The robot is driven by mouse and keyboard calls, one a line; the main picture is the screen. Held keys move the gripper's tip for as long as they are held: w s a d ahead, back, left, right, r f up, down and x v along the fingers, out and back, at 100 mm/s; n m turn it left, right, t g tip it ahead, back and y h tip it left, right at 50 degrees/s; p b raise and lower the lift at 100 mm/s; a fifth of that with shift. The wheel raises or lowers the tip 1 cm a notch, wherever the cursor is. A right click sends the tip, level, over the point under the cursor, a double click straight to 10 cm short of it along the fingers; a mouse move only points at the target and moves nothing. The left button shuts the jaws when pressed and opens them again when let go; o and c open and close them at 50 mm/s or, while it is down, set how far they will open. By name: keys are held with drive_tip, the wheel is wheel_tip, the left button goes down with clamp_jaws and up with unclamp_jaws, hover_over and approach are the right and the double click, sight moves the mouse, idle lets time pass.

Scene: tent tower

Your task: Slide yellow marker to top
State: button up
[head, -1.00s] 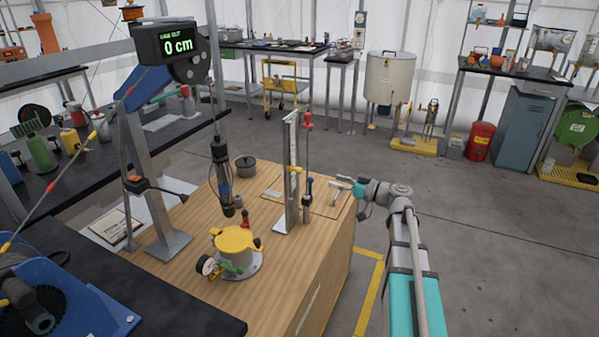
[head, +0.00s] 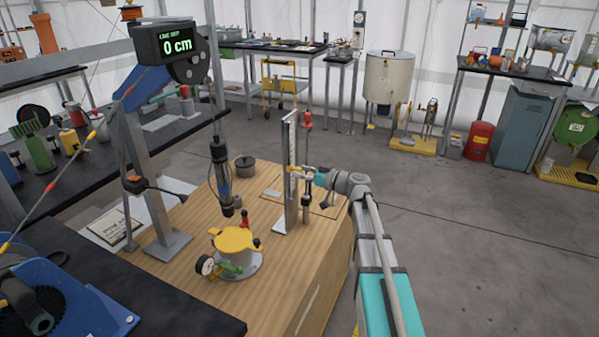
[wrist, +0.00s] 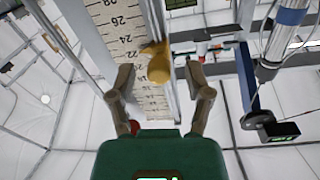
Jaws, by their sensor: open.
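The yellow marker (wrist: 158,63) sits on an upright ruler scale (wrist: 120,28) in the wrist view. In the head view the marker (head: 292,168) is a small yellow patch about midway up the ruler post (head: 291,205), which stands on the wooden bench. My gripper (head: 308,172) is at the post's right side, level with the marker. In the wrist view my gripper (wrist: 160,76) is open, with one finger to each side of the marker. The marker lies at or just beyond the fingertips; I cannot tell whether they touch it.
A thin rod with a red top (head: 308,125) stands just right of the post, close to my gripper. A dark hanging cylinder (head: 221,170) and a yellow-lidded vessel (head: 236,241) are to the left. A display (head: 165,43) reads 0 cm. The floor at right is open.

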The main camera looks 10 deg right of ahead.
drive_tip(key=shift+w+a, duration=0.25)
drive_tip(key=shift+a, duration=0.05)
clamp_jaws()
idle(0.3)
